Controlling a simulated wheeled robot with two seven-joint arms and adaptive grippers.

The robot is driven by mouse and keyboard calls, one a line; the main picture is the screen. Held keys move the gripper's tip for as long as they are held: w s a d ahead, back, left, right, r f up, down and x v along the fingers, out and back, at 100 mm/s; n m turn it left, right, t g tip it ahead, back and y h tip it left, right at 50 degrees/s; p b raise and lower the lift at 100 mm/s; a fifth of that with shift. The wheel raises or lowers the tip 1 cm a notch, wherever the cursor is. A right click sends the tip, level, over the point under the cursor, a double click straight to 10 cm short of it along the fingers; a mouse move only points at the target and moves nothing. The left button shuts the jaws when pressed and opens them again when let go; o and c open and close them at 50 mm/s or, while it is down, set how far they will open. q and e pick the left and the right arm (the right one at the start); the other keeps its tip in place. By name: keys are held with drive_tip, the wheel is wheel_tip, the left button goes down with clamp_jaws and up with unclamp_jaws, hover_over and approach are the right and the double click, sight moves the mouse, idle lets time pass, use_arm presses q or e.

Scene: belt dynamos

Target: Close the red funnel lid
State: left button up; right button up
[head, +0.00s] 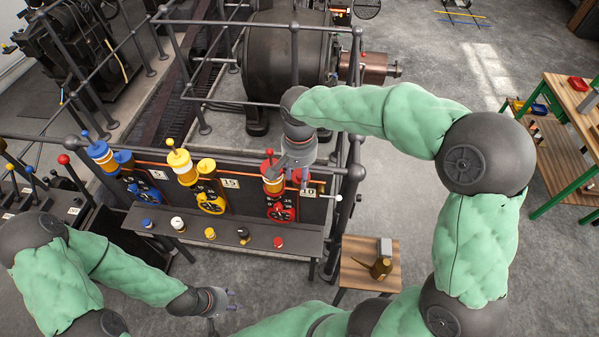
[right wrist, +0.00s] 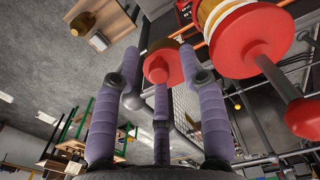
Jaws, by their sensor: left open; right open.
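The red oiler (head: 272,186) stands at the right end of the panel, with a red cap and knob on top. In the right wrist view its large red cap (right wrist: 240,42) is at upper right. A smaller red round part, apparently the funnel lid (right wrist: 163,65), shows just beyond and between my right fingertips. In the head view the red funnel (head: 301,176) is partly hidden by my right gripper (head: 284,168). That gripper is open around or just short of the small red part; contact and the lid's angle cannot be told. My left gripper (head: 232,301) is open and empty, low in front of the shelf.
Yellow (head: 186,172) and blue (head: 102,155) oilers stand to the left. A shelf (head: 262,240) with several coloured knobs juts out below. Pipe railings enclose the dynamo (head: 285,60) behind. A small wooden stool (head: 360,262) with an oil can stands at right.

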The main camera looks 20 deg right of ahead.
sight(299, 175)
drive_tip(key=shift+r, duration=0.1)
wheel_tip(299, 175, up, 12)
idle(0.5)
idle(0.5)
